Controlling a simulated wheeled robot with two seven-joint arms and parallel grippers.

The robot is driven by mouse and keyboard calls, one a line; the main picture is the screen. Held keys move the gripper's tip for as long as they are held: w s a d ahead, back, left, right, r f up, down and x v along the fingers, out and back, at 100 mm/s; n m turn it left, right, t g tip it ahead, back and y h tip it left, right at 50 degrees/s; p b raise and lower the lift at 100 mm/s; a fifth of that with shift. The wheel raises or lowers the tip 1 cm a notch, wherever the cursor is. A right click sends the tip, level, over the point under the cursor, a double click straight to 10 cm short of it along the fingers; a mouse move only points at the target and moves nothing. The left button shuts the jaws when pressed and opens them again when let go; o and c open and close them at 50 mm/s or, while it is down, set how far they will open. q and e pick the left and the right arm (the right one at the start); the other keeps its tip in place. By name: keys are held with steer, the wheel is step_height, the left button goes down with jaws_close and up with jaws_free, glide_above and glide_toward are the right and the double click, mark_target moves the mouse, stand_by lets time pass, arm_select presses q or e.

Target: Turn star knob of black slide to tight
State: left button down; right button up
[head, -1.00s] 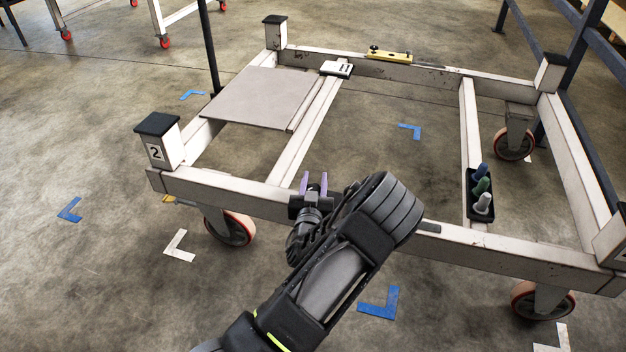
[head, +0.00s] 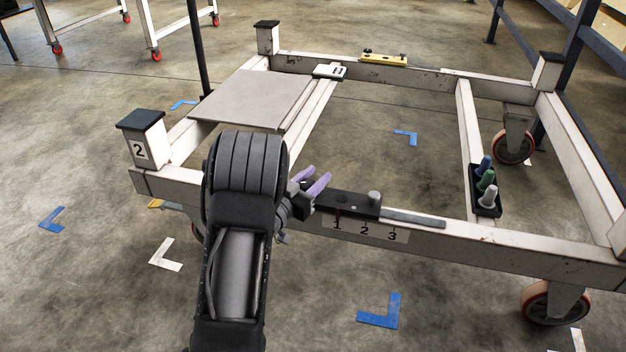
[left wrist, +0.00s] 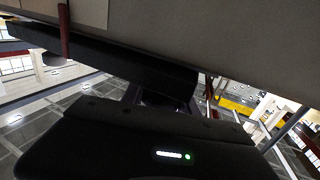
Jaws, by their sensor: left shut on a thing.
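The black slide (head: 345,203) lies along the front rail of the white trolley, above a label with the numbers 1, 2 and 3. A red mark shows on it near the 1, and a grey round post (head: 375,198) stands at its right end. My left gripper (head: 313,184), with purple fingers, is at the slide's left end, shut on what seems to be the star knob. The knob itself is hidden by the gripper. My right gripper is out of view.
The trolley's front rail (head: 500,248) runs on to the right. A black holder (head: 487,212) with coloured pegs is on the cross rail. A grey plate (head: 245,98) and a yellow level (head: 383,59) lie further back.

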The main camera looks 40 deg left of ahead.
arm_select(q)
steer(key=m+h, duration=0.1)
steer(key=h, duration=0.1)
steer(key=m+g+h, duration=0.1)
steer(key=m+h, duration=0.2)
steer(key=h, duration=0.2)
steer(key=shift+s+d+r+m, duration=0.1)
steer(key=shift+s+d+m, duration=0.1)
steer(key=shift+d+m, duration=0.15)
steer(key=m+g+h, duration=0.1)
steer(key=g+h, duration=0.1)
steer(key=d+m+g+h, duration=0.1)
steer(key=m+h, duration=0.1)
steer(key=s+m+g+h+p, duration=0.1)
steer(key=m+g+h, duration=0.1)
steer(key=h, duration=0.1)
steer(key=shift+d+m+g, duration=0.25)
steer(key=shift+d+g, duration=0.05)
steer(key=shift+d, duration=0.1)
steer(key=shift+a, duration=0.1)
steer(key=c, duration=0.9)
jaws_free()
steer(key=shift+c, duration=0.2)
steer(key=p+v, duration=0.2)
steer(key=v, duration=0.4)
steer(key=shift+v, duration=0.9)
